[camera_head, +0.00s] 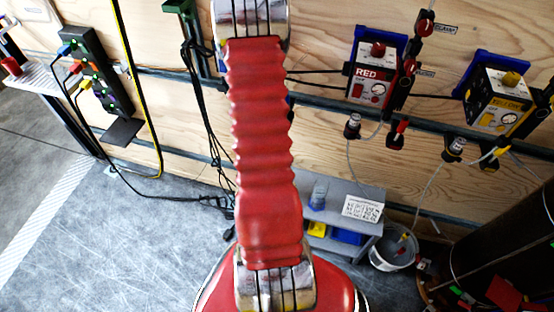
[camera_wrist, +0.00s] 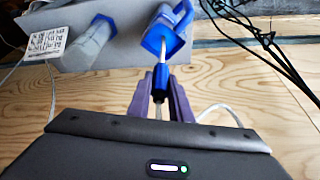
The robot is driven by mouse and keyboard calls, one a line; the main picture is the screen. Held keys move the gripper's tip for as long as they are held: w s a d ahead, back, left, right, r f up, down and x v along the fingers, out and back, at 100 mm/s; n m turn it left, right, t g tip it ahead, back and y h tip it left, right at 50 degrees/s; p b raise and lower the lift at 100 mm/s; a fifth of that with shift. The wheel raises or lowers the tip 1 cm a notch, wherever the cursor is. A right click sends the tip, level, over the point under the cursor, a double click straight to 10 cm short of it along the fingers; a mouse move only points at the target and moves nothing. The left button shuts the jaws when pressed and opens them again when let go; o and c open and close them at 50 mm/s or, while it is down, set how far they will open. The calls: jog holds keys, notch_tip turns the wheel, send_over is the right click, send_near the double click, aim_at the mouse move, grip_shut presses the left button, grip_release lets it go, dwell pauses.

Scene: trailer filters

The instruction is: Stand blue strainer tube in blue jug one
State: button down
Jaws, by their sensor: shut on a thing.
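In the wrist view my gripper (camera_wrist: 160,98) is shut on the blue strainer tube (camera_wrist: 161,78). A greyish, bluish-tipped vessel (camera_wrist: 92,42) stands beside the jug. No number shows on either. In the head view a bluish vessel (camera_head: 318,194) shows on the shelf, while my arm hides the gripper and tube.
A grey bucket (camera_head: 393,254) stands to the right. Dark cables (camera_head: 205,130) hang along the wooden wall. Red and yellow units are mounted at right.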

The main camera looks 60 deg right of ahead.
jog(key=shift+f, duration=0.85)
dwell(0.8)
jog(key=c, duration=1.5)
grip_release()
jog(key=shift+c, duration=0.2)
jog(key=shift+r, duration=0.1)
jog(key=v, duration=1.3)
jog(key=shift+a+r, duration=0.2)
jog(key=shift+r, duration=0.05)
